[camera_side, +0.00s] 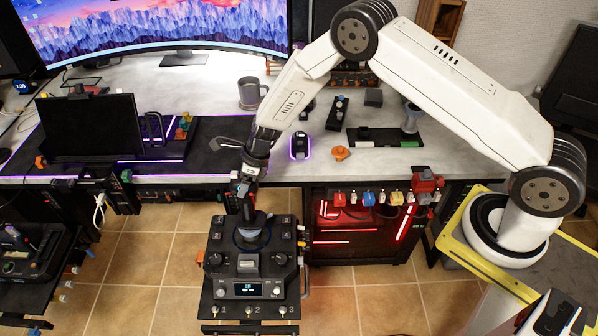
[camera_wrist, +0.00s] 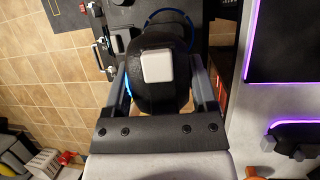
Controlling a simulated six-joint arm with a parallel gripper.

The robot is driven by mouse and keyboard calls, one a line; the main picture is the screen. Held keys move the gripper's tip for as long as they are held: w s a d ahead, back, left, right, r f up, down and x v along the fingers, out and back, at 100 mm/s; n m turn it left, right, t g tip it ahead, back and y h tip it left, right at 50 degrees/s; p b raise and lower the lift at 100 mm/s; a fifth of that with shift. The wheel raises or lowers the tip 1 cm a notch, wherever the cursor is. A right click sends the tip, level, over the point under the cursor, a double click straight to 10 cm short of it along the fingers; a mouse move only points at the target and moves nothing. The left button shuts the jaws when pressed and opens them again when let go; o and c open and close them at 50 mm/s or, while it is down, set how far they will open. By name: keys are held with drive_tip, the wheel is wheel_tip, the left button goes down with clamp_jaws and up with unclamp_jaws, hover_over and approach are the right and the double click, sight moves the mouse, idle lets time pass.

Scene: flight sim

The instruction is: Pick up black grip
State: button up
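The black grip (camera_side: 249,219) stands upright on a black control box (camera_side: 222,268) in the side view, partly hidden by my gripper (camera_side: 244,193). In the wrist view the grip (camera_wrist: 160,95) is a rounded black shape with a pale square on top. My gripper (camera_wrist: 160,85) has one finger on each side of it. The fingers are apart. A narrow gap with a blue-lit edge shows between the left finger and the grip; contact on the right side is unclear. The grip is still on its base.
The control box has knobs, a small display and several switches on its front. The desk (camera_side: 215,97) behind holds a grey mug (camera_side: 249,93), a purple-lit mouse (camera_side: 299,145) and an orange knob (camera_side: 340,153). A red-lit computer case (camera_side: 362,230) stands right of the box.

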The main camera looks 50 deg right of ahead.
clamp_jaws()
drive_tip(key=shift+r, duration=5.1)
